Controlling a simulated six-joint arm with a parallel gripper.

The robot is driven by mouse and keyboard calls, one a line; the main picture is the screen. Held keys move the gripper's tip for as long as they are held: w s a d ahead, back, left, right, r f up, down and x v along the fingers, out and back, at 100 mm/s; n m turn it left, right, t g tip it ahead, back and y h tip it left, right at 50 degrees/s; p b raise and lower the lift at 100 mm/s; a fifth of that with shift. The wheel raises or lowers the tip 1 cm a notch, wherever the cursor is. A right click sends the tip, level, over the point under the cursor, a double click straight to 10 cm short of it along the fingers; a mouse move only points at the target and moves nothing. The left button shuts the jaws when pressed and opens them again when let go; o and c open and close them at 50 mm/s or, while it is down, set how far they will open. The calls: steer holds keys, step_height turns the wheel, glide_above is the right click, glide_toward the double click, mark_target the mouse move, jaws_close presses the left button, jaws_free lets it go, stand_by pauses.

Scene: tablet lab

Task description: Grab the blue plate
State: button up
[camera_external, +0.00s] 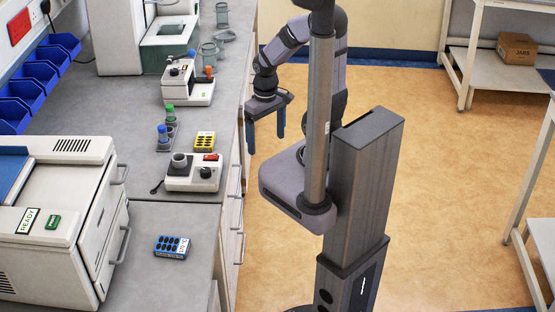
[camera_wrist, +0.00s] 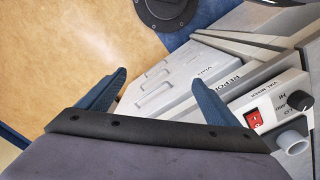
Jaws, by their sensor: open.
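The blue plate (camera_external: 172,246) is a small block with dark round wells and a white label at its right end. It lies flat on the near grey bench, right of the white machine with the READY sign. The wrist view does not show it. My gripper (camera_external: 266,143) hangs over the floor beside the bench's right edge, fingers pointing down, farther back than the plate and well apart from it. In the wrist view my gripper (camera_wrist: 159,77) has its two blue fingers spread wide with nothing between them.
A white mixer (camera_external: 193,178) with a red switch and a yellow plate (camera_external: 204,142) stand behind the blue plate. The READY machine (camera_external: 52,225) stands close on its left. A tube rack (camera_external: 166,136) is farther back. The bench around the blue plate is clear.

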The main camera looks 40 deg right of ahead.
mark_target(172, 243)
steer(key=a+r+m+g+y, duration=0.1)
steer(key=a+y, duration=0.1)
steer(key=a, duration=0.5)
steer(key=s+a+r+m+g+y, duration=0.1)
steer(key=a+m+g+y, duration=0.1)
steer(key=a, duration=0.5)
steer(key=a+r+m+g+y, duration=0.1)
steer(key=a, duration=0.7)
steer(key=shift+s+a+r+m+g+y, duration=0.1)
steer(key=shift+s+r+m+g+y, duration=0.2)
steer(key=shift+s+y, duration=0.1)
steer(key=s+a+f+m+g+y+b, duration=0.1)
steer(key=s+a, duration=0.1)
steer(key=a, duration=0.3)
steer(key=s+a+f+m+g+y+b, duration=0.1)
steer(key=s+a+m+y, duration=0.1)
steer(key=a, duration=0.4)
steer(key=s+a+f+m+g+y+b, duration=0.1)
steer(key=s+a+f+m+g, duration=0.1)
steer(key=a, duration=0.4)
steer(key=shift+s+y, duration=0.3)
steer(key=shift+s, duration=0.05)
steer(key=shift+p+x, duration=1.25)
steer(key=shift+x, duration=2)
steer(key=shift+s+a, duration=0.2)
steer(key=shift+s, duration=0.15)
steer(key=c, duration=1.1)
